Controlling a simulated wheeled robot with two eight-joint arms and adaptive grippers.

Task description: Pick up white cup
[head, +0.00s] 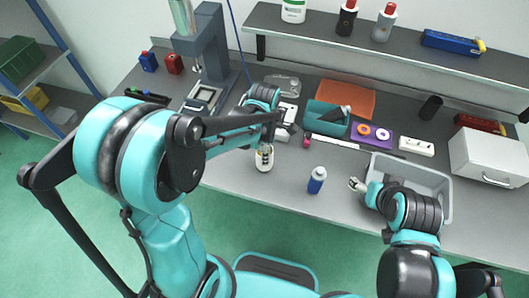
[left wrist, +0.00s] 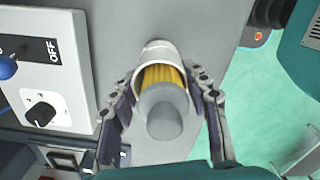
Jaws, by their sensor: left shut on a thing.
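The white cup (head: 264,165) stands near the front edge of the grey workbench in the head view, left of the blue and white bottle. My left gripper (head: 265,150) is above and around its upper part.
A blue and white bottle (head: 317,180) stands right of the cup. The grey tray (head: 447,205) is at the right. A white control box (left wrist: 42,70) with a dial and OFF label is close to the left gripper. A teal case (head: 327,117) lies behind.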

